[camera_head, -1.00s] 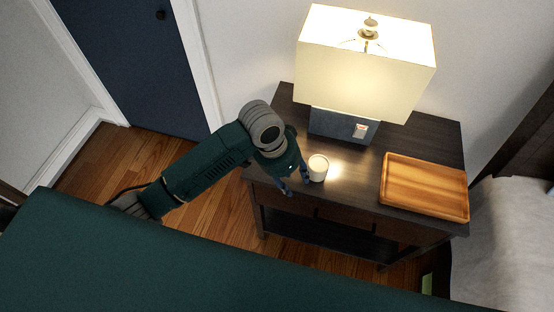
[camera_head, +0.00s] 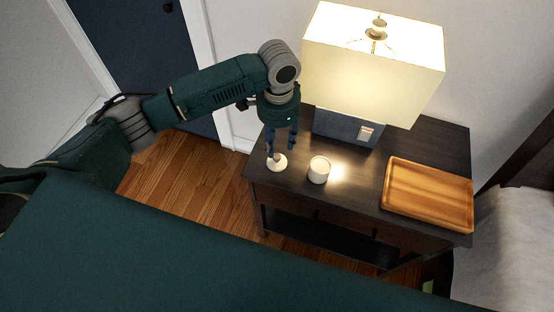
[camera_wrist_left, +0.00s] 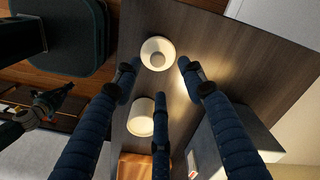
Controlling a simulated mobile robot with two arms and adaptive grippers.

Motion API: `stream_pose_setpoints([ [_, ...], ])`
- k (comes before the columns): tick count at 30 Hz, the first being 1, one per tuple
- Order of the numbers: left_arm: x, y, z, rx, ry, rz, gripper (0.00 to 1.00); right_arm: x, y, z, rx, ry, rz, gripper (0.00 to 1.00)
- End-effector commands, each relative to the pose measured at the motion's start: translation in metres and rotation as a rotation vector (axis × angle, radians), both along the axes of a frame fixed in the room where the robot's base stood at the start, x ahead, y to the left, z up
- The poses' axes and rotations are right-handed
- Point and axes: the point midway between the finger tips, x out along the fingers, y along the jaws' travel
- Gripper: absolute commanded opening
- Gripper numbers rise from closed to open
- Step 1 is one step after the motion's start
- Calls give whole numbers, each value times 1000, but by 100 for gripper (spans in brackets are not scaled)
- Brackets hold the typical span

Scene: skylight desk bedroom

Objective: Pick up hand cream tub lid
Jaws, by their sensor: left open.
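The lid, a small white disc with a raised middle (camera_head: 277,164), lies on the dark table near its left end. In the left wrist view the lid (camera_wrist_left: 158,53) shows as a pale round disc just beyond the fingertips. My left gripper (camera_head: 281,149) points down over the lid, close to it. In the wrist view its blue fingers (camera_wrist_left: 158,76) are spread, with nothing between them. Whether a fingertip touches the lid I cannot tell. The white tub (camera_head: 319,170) stands upright to the right of the lid. My right gripper (camera_wrist_left: 52,100) shows small at the left of the wrist view.
A lit lamp (camera_head: 345,126) stands behind the tub. A wooden tray (camera_head: 430,192) lies on the right of the dark table (camera_head: 345,200). The table's front and left edges are close to the lid. A bed (camera_head: 500,240) is at the right.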

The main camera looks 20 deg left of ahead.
Motion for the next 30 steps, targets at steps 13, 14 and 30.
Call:
stream_pose_setpoints([
  [13,-5,3,-51,1,-1,-1,41,-1,0,8,0,2,1,0],
  [14,-5,3,-53,1,-2,-1,41,-1,0,8,0,2,1,0],
  [30,-4,3,-56,0,-3,-2,5,-2,-4,8,-5,3,2,0],
])
